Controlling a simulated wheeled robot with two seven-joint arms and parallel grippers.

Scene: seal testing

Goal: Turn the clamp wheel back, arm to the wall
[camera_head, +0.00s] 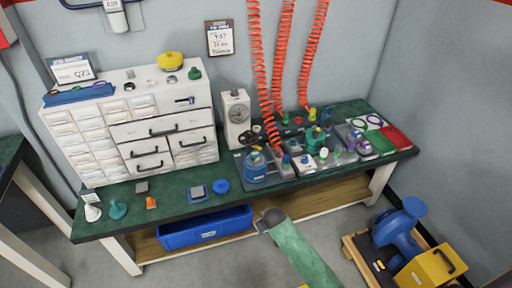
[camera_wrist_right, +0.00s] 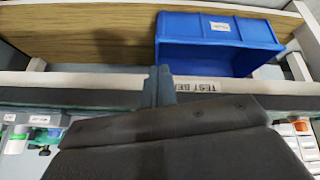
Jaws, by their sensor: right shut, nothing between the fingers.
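A dark handwheel (camera_head: 247,138), apparently the clamp wheel, shows in the head view on the bench test rig, beside the white dial unit. A blue cylindrical vessel (camera_head: 256,168) stands just in front of it. The clamp arm is too small to make out. My right gripper (camera_head: 260,226) is low in front of the bench's front edge, apart from the wheel. In the right wrist view the gripper's fingers (camera_wrist_right: 159,86) are shut and empty, near the bench edge; the wheel is not recognizable there. My left gripper is not in view.
The green bench top (camera_head: 170,202) carries a white drawer cabinet (camera_head: 125,158) at left and several small fittings at right. A blue bin (camera_head: 206,229) sits on the lower shelf. Red coiled hoses (camera_head: 280,60) hang over the rig. A blue pump (camera_head: 400,228) stands on the floor at right.

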